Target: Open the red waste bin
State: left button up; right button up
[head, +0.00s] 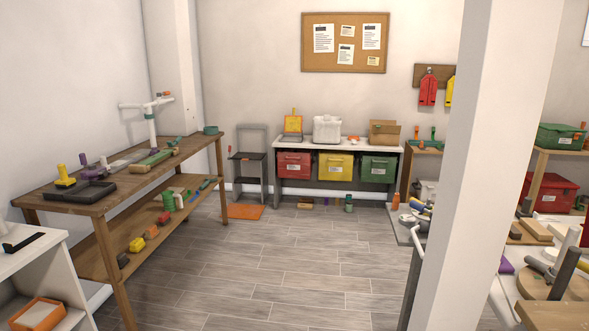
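A red bin (293,166) with a white label hangs or sits under the white bench (340,146) at the back wall. It is the leftmost in a row with a yellow bin (336,167) and a green bin (379,169). Its front looks level with the others, but it is too small to tell for sure whether it is open. Another red container (553,194) sits on a shelf at the far right. Neither of my grippers is in view.
A wooden workbench (140,180) with tools lines the left wall. A white pillar (490,150) blocks part of the right side. A grey step stool (249,165) and an orange mat (244,211) stand left of the bins. The middle floor (290,260) is clear.

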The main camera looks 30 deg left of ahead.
aim_at(291, 164)
jog(key=i+j+u, duration=0.3)
jog(key=i+j, duration=0.15)
jog(key=i+j+u, duration=0.3)
jog(key=i, duration=0.35)
jog(key=i+j+u, duration=0.3)
jog(key=i, duration=0.3)
jog(key=i+u, duration=0.3)
jog(key=i, duration=2.2)
